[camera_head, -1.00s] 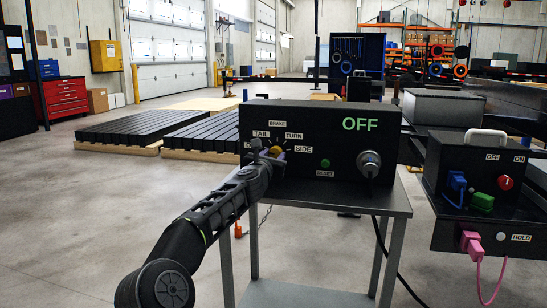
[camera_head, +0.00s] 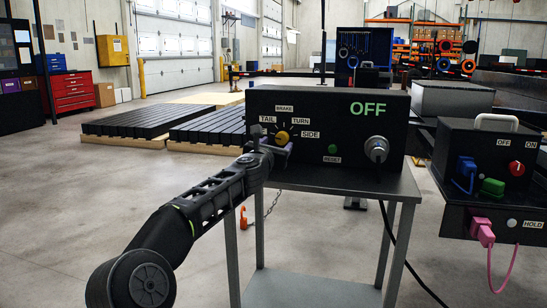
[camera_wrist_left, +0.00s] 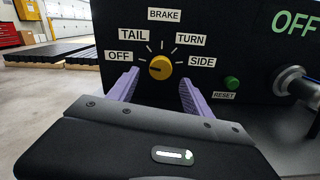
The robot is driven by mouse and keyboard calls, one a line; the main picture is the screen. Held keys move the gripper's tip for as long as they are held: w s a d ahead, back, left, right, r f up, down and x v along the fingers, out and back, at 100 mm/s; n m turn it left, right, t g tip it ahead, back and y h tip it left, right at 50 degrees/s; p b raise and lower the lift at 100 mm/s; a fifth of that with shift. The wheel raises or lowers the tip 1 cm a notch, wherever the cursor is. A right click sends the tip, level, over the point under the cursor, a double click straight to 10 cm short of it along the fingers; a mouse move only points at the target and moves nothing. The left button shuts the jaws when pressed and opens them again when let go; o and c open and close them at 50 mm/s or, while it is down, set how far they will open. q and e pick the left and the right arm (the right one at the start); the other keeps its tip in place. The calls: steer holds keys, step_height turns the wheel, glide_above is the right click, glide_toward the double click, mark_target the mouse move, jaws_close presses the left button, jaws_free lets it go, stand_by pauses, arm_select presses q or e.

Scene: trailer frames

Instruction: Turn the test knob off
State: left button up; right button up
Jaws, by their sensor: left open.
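The yellow test knob (camera_head: 282,136) is on the front of a black tester box (camera_head: 350,161). In the left wrist view the knob (camera_wrist_left: 160,67) is ringed by labels OFF, TAIL, BRAKE, TURN and SIDE. Its dark mark points left, roughly toward the OFF label (camera_wrist_left: 118,56). A green OFF display (camera_head: 369,108) is lit on the box. My left gripper (camera_wrist_left: 159,82) is open, with its purple fingers apart, left and right below the knob, and nothing between them. In the head view the left gripper (camera_head: 272,150) is just below the knob. My right gripper is not in view.
A green reset button (camera_head: 333,149) and a silver connector (camera_head: 376,149) are right of the knob. The box stands on a grey metal table (camera_head: 398,187). A second black box (camera_head: 485,148) with a red knob stands at the right. The floor at left is clear.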

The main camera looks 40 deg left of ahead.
arm_select(q)
steer(key=shift+v, duration=1.15)
steer(key=shift+s+d, duration=0.2)
steer(key=shift+s, duration=0.2)
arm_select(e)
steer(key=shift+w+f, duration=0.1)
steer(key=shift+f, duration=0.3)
